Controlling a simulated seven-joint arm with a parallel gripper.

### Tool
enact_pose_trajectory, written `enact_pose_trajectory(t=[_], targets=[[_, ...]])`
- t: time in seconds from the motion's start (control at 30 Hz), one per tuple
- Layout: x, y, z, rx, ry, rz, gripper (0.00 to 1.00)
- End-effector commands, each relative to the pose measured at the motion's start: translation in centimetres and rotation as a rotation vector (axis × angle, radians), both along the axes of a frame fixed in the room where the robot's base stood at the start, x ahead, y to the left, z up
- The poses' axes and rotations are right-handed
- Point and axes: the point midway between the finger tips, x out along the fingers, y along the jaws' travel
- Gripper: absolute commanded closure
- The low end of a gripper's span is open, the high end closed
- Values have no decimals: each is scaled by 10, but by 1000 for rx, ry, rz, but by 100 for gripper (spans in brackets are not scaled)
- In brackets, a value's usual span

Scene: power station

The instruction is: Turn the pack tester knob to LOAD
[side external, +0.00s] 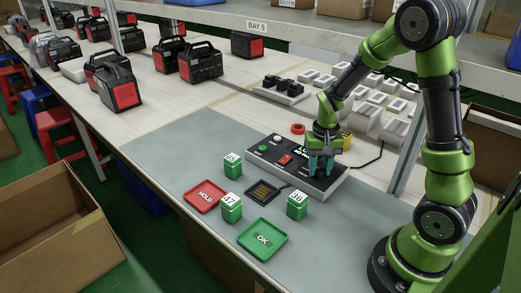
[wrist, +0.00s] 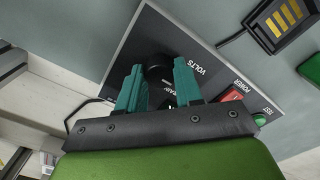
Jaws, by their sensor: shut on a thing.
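The pack tester (side external: 262,160) is a dark-topped box with a green button, a red switch and a display. It stands on the grey mat. My gripper (side external: 320,168) reaches down over the tester's right end and hides the knob in the side view. In the wrist view the black round knob (wrist: 157,73) sits between the two teal fingers of my gripper (wrist: 159,80), which are shut on it. The panel (wrist: 165,33) shows the words VOLTS and POWER, the red switch (wrist: 232,97) and the green button (wrist: 260,119). The knob's pointer and the LOAD mark cannot be made out.
A contact cradle (side external: 262,191) lies in front of the tester. Green packs (side external: 232,166) marked with numbers stand near a red HOLD tray (side external: 191,202) and a green OK tray (side external: 250,252).

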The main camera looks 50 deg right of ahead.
Motion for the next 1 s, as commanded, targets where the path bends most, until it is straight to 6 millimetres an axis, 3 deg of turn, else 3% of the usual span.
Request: enact_pose_trajectory(t=[0.23, 0.27, 0.4, 0.77, 1.0], targets=[[1, 0, 1, 0, -3, 0, 96], [1, 0, 1, 0, -3, 0, 60], [0, 0, 1, -1, -2, 0, 40], [1, 0, 5, 1, -2, 1, 40], [2, 0, 47, -1, -9, 2, 40]])
